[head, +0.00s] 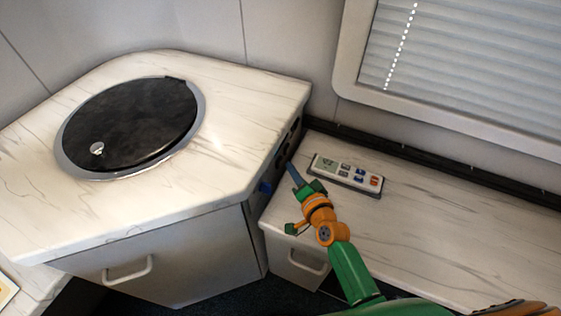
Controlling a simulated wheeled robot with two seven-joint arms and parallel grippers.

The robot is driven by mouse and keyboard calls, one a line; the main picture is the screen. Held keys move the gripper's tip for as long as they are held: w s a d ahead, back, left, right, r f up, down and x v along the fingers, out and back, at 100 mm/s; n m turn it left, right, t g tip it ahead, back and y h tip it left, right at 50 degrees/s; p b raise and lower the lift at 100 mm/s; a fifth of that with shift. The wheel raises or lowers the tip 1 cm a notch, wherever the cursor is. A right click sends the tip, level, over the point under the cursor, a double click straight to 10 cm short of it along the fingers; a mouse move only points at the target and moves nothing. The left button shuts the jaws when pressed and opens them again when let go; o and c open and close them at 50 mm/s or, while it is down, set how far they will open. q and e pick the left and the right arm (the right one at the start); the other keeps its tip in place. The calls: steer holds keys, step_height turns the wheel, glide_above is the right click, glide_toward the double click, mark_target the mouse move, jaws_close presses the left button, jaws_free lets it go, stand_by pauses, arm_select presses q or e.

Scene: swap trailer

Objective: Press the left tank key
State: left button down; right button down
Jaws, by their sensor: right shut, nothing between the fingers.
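My right gripper (294,174) is shut and empty. Its slim grey-blue fingers point up and left, close to the side face of the sink counter, left of the white control unit. I cannot tell whether the tip touches anything. A white control unit (347,168) with a small display and several grey, blue and red-orange keys lies on the lower marble top. A row of dark fittings (288,138) is on the counter's side face, seen at a steep angle. Key labels are too small to read, so I cannot tell which is the left tank key. My left gripper is out of view.
The marble counter (235,115) with a closed round black lid (133,120) stands at the left, higher than the lower marble top (440,225). A blue knob (265,187) sits on the counter's side. A window with blinds (470,60) is behind. The lower top's right part is clear.

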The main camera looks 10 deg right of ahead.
steer(key=shift+s+d, duration=0.7)
steer(key=shift+d, duration=0.35)
steer(key=shift+s+d, duration=0.7)
steer(key=shift+d, duration=0.35)
